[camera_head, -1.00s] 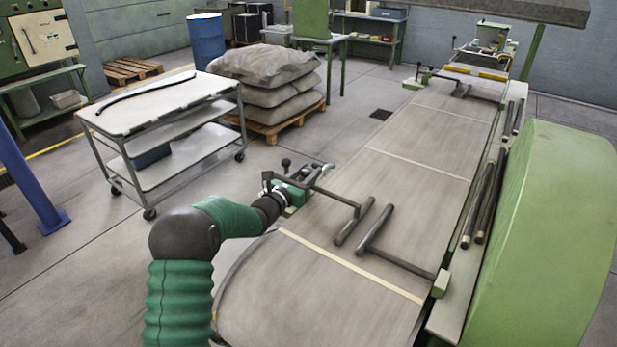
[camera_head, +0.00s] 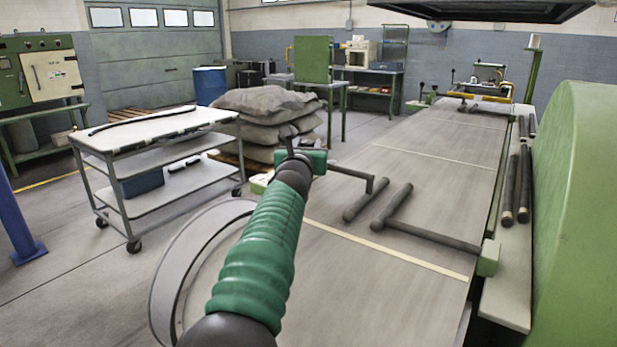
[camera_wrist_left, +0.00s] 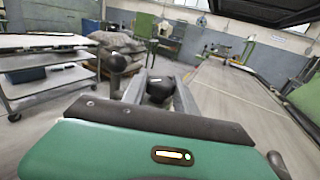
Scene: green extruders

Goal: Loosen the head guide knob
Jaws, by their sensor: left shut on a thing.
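In the left wrist view, my left gripper (camera_wrist_left: 163,76) has its two grey fingers around a black rounded knob (camera_wrist_left: 159,89), shut on it. A second dark ball knob (camera_wrist_left: 118,63) on a stem stands just left of the fingers. In the head view, my left arm reaches up to the near left edge of the conveyor. A green part (camera_head: 316,161) shows at its end; I cannot tell whether it is the gripper body or the guide bracket. The fingers and held knob are hidden there. A near guide bar (camera_head: 366,199) extends over the belt. My right gripper is out of view.
The long conveyor belt (camera_head: 425,165) runs away to the back right. An opposite guide bar (camera_head: 392,208) lies across it. A green machine housing (camera_head: 590,210) borders the right.

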